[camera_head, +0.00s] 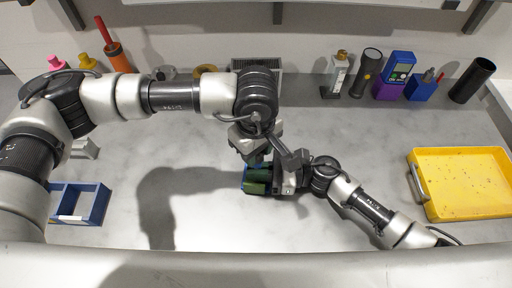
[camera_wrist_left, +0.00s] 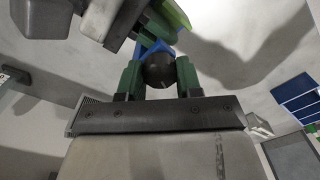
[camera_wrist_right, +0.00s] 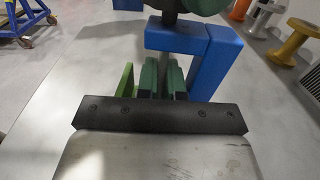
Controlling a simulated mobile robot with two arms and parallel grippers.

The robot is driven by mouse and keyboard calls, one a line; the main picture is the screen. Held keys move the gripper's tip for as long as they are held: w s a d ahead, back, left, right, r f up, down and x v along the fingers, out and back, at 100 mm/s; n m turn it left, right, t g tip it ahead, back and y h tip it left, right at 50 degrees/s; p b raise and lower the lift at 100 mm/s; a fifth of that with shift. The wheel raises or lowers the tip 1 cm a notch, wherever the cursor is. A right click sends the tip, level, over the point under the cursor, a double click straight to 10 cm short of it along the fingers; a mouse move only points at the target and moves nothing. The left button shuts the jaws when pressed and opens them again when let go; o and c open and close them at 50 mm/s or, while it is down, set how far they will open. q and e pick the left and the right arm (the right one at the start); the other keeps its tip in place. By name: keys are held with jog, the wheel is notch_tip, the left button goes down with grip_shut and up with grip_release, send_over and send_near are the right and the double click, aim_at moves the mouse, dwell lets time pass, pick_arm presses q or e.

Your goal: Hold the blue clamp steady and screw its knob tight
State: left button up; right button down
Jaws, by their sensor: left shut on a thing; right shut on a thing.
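The blue clamp (camera_wrist_right: 222,60) shows in the right wrist view as a square-cornered frame just beyond my right gripper (camera_wrist_right: 165,78). The green fingers of that gripper are close together on the clamp; the exact contact is hidden. In the left wrist view the round black knob (camera_wrist_left: 159,70) sits between the green fingers of my left gripper (camera_wrist_left: 158,80), which is shut on it. Part of the blue clamp (camera_wrist_left: 152,48) shows behind the knob. In the head view my left gripper (camera_head: 256,158) is above my right gripper (camera_head: 258,182), and they mostly cover the clamp (camera_head: 245,176).
A yellow tray (camera_head: 466,207) lies at the right and a blue divided bin (camera_head: 98,207) at the left. Bottles, a flashlight (camera_head: 366,72) and a dark cylinder (camera_head: 473,80) stand along the back. The table between is mostly clear.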

pick_arm(q)
jog(key=shift+a+f, duration=0.1)
jog(key=shift+f, duration=0.05)
jog(key=o, duration=0.9)
jog(key=shift+r, duration=0.2)
notch_tip(320, 180, up, 12)
jog(key=shift+f, duration=0.1)
